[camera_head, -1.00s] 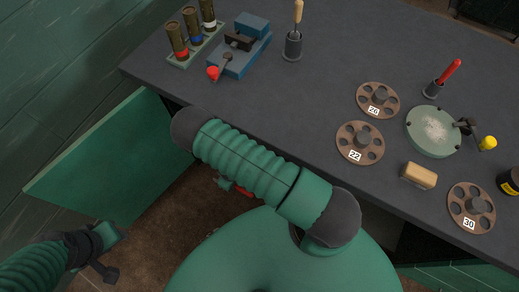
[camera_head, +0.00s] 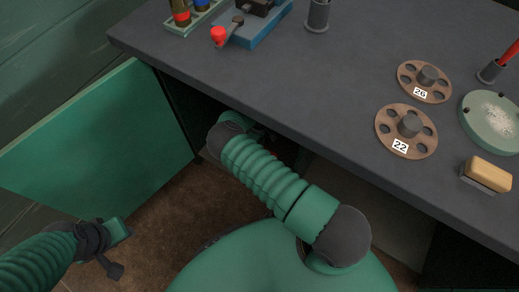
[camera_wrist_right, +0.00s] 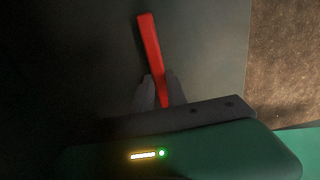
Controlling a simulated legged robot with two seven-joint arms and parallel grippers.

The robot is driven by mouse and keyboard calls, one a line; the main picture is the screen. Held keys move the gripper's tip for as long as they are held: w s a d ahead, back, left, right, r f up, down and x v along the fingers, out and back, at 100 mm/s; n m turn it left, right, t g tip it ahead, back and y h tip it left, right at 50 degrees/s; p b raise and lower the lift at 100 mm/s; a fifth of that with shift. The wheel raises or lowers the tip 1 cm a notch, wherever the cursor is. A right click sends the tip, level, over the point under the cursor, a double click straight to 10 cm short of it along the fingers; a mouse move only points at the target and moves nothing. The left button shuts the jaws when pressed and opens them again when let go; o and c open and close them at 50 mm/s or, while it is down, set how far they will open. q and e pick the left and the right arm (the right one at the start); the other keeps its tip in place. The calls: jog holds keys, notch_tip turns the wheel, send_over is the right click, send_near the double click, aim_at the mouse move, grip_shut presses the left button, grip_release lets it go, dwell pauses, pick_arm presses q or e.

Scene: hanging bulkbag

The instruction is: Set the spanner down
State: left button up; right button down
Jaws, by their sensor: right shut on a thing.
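The spanner (camera_wrist_right: 149,42) is a plain red bar in the right wrist view. My right gripper (camera_wrist_right: 156,92) is shut on its lower part, and the bar points up and away from the fingers. Dark grey surfaces lie around it, and its distance from them is hard to tell. In the head view my right arm reaches down to the dark opening under the bench; its gripper and the spanner are hidden there. My left gripper (camera_head: 112,257) is low at the left, over the brown floor, and its finger opening is unclear.
The dark bench top (camera_head: 330,90) overhangs the opening. An open green door (camera_head: 105,145) stands left of it. On the bench are brown discs marked 26 (camera_head: 424,80) and 22 (camera_head: 406,132), a wooden block (camera_head: 487,174) and a blue fixture (camera_head: 262,28). Brown floor (camera_head: 165,215) is clear.

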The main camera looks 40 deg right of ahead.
jog(key=f+b, duration=0.3)
jog(key=shift+w+d+f, duration=0.3)
jog(key=shift+w+f, duration=0.05)
jog(key=shift+r, duration=0.2)
jog(key=c, duration=1.3)
grip_release()
jog(key=shift+f, duration=0.1)
jog(key=shift+c, duration=0.2)
notch_tip(320, 180, up, 8)
jog(key=p, duration=0.4)
jog(key=shift+p, duration=0.4)
jog(key=shift+f, duration=0.15)
